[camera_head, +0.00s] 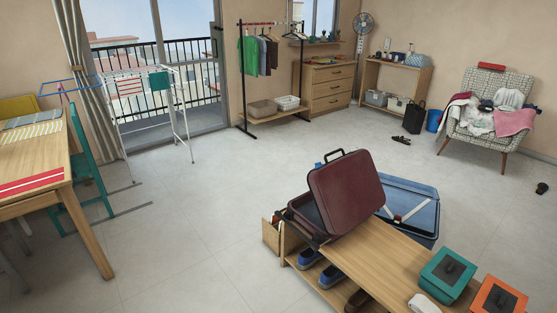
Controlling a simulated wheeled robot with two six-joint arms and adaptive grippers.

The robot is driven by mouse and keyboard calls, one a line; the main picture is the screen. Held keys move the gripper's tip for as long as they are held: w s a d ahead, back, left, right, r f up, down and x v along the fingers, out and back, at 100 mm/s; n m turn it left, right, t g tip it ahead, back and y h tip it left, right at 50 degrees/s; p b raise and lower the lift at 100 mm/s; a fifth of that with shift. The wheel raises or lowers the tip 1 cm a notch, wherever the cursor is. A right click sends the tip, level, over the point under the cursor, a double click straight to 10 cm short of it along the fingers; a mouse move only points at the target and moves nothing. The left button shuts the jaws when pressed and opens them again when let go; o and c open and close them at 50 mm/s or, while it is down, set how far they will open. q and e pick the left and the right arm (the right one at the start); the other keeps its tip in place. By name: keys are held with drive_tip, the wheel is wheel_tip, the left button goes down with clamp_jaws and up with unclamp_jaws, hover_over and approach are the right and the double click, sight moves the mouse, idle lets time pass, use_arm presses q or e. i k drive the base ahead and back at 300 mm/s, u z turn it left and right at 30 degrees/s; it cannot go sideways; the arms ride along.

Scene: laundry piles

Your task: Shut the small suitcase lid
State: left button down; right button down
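The small suitcase (302,207) is dark red and sits at the left end of a low wooden bench. Its lid (346,194) stands raised and tilted, with a dark handle on its top edge. The lid hides part of the suitcase's inside. Neither of my grippers shows in the head view, so nothing is seen touching the lid.
A blue open suitcase (412,204) with pale straps lies behind the wooden bench (390,258). A green box (447,274) and an orange box (498,297) are at its right end. Shoes (331,276) sit underneath. Floor to the left is clear up to the table (60,163).

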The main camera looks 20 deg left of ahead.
sight(348, 189)
drive_tip(key=u, duration=0.65)
drive_tip(key=i, duration=0.5)
drive_tip(key=u, duration=0.6)
drive_tip(key=i, duration=1.25)
drive_tip(key=z, duration=0.05)
